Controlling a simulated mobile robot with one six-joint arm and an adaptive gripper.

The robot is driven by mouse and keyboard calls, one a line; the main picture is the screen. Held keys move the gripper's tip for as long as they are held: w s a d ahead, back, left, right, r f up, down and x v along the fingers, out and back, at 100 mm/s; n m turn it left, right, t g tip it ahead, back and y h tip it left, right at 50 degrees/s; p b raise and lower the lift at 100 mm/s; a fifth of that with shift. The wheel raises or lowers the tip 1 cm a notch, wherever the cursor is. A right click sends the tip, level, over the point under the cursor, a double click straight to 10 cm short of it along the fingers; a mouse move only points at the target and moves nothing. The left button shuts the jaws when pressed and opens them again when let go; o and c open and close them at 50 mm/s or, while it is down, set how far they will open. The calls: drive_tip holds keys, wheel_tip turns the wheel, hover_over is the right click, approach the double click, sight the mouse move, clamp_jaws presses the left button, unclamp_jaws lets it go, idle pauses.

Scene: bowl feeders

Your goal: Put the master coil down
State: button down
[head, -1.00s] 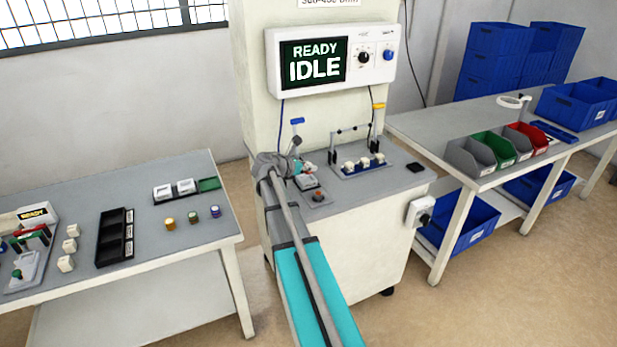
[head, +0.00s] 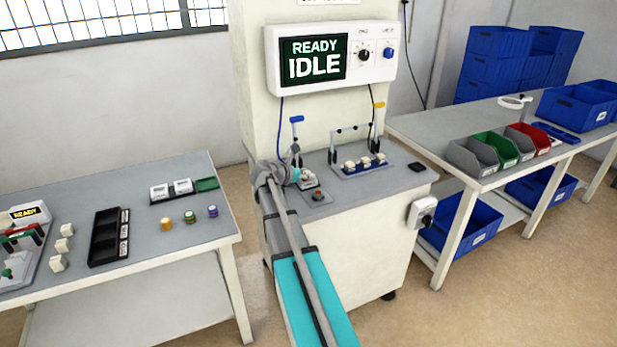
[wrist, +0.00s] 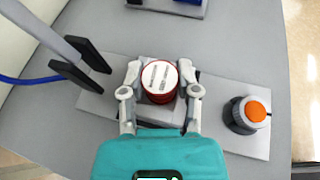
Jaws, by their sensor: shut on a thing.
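The master coil (wrist: 160,78), red-sided with a white labelled top, sits between my gripper's fingers in the wrist view. My gripper (wrist: 160,86) is shut on it from both sides. The coil is upright over the grey fixture plate (wrist: 246,90); I cannot tell whether it touches the seat below. In the head view my gripper (head: 306,178) is low over the fixture at the left of the machine's top, and the coil is too small to make out.
An orange button (wrist: 254,111) stands right of the coil, and a black-jawed clamp (wrist: 80,66) stands left. A rack of white blocks (head: 364,165) is behind. The left table holds several coils (head: 190,217) and a black tray (head: 106,238). Bins (head: 472,155) stand on the right bench.

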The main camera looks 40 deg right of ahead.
drive_tip(key=shift+f, duration=0.2)
drive_tip(key=shift+c, duration=1.7)
unclamp_jaws()
drive_tip(key=shift+r, duration=0.25)
drive_tip(key=shift+a+r, duration=0.1)
drive_tip(key=shift+a, duration=0.15)
drive_tip(key=p+v, duration=0.4)
drive_tip(key=v, duration=0.7)
drive_tip(key=shift+a+r+p, duration=0.1)
drive_tip(key=shift+a+p, duration=0.1)
drive_tip(key=shift+p, duration=0.15)
